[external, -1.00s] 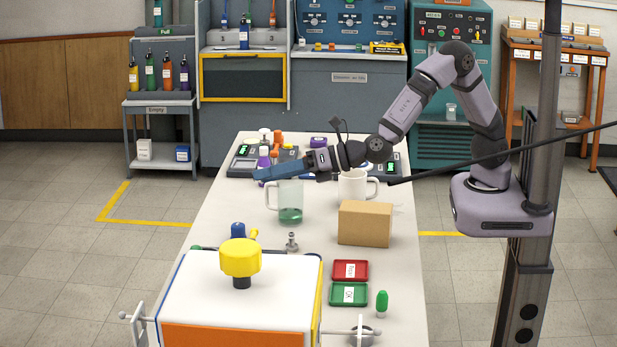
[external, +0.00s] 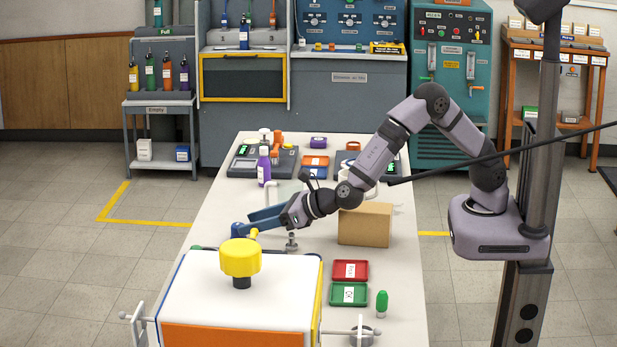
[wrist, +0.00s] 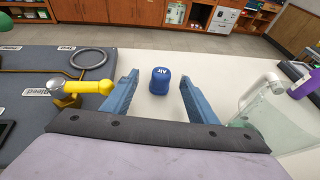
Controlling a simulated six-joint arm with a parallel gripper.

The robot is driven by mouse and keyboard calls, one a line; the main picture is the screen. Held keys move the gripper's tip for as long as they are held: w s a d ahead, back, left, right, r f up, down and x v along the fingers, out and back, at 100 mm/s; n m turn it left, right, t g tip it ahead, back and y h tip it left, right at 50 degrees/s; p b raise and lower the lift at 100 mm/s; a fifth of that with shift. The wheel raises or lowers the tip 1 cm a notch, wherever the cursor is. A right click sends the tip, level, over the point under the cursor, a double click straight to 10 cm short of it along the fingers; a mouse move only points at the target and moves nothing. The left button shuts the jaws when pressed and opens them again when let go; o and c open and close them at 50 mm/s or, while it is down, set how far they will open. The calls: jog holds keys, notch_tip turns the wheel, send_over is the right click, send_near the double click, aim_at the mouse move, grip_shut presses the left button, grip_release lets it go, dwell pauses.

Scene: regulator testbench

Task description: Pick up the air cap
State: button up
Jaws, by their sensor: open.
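The air cap (wrist: 160,81) is a small blue cap with "Air" printed on it. It stands on the pale table in the wrist view, ahead of and between my fingertips, with space on both sides. In the external view the blue cap (external: 238,230) shows just left of my gripper (external: 262,219), partly hidden behind the yellow knob. My gripper (wrist: 158,80) has its two blue jaws spread open, with nothing held between them.
A grey panel (wrist: 30,115) with a yellow-handled valve (wrist: 88,90) and a ring (wrist: 89,58) lies on the left. A cardboard box (external: 365,224) and red and green trays (external: 349,294) are on the table.

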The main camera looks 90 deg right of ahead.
aim_at(238, 224)
jog(key=shift+w+d+f+p, duration=0.2)
jog(key=shift+w+p, duration=0.1)
jog(key=shift+w, duration=0.35)
jog(key=shift+p+x, duration=0.65)
jog(key=shift+x, duration=1.35)
jog(key=c, duration=1.1)
